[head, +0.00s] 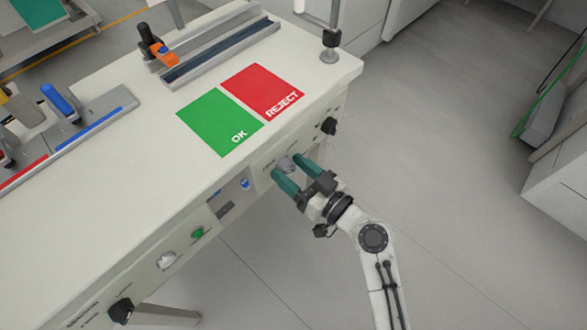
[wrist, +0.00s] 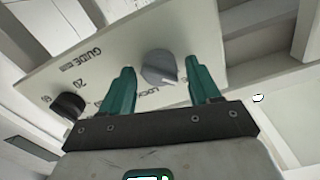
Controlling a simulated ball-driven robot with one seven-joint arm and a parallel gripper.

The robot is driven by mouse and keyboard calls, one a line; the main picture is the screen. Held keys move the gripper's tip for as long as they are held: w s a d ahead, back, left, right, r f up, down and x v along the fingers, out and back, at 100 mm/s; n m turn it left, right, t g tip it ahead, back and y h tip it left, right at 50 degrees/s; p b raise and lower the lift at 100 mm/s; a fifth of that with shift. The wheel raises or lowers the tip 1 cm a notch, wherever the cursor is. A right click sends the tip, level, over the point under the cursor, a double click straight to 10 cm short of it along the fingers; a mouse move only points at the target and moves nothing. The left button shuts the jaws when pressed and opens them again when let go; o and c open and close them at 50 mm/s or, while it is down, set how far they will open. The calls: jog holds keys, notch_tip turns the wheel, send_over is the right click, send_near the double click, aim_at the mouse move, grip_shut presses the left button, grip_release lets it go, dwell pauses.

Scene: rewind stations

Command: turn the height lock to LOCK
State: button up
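The height lock is a grey knob (wrist: 160,68) on the pale front panel of the bench, with the word LOCK printed beside it in the wrist view. In the head view the knob (head: 286,164) shows partly between my fingers. My gripper (head: 288,167) is open at the panel, its two teal fingers on either side of the knob. In the wrist view a gap shows between each finger of my gripper (wrist: 160,75) and the knob; I cannot tell how deep the tips reach. The knob's exact setting is not clear.
A black knob (wrist: 69,106) near the GUIDE label sits on the same panel; another black knob (head: 121,311) is at the near end. A green button (head: 197,233) is on the front. Green OK (head: 212,118) and red REJECT (head: 258,90) mats lie on top.

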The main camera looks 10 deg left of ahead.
jog(key=c, duration=0.9)
jog(key=shift+m, duration=0.3)
jog(key=m, duration=0.4)
jog(key=shift+d, duration=0.1)
jog(key=m+p, duration=0.1)
jog(key=m, duration=0.4)
jog(key=m+p, duration=0.2)
jog(key=m, duration=0.3)
jog(key=shift+w+f+p, duration=0.1)
jog(key=shift+p, duration=0.25)
jog(key=shift+f+m+p, duration=0.1)
jog(key=shift+m+p, duration=0.55)
jog(key=shift+m, duration=0.95)
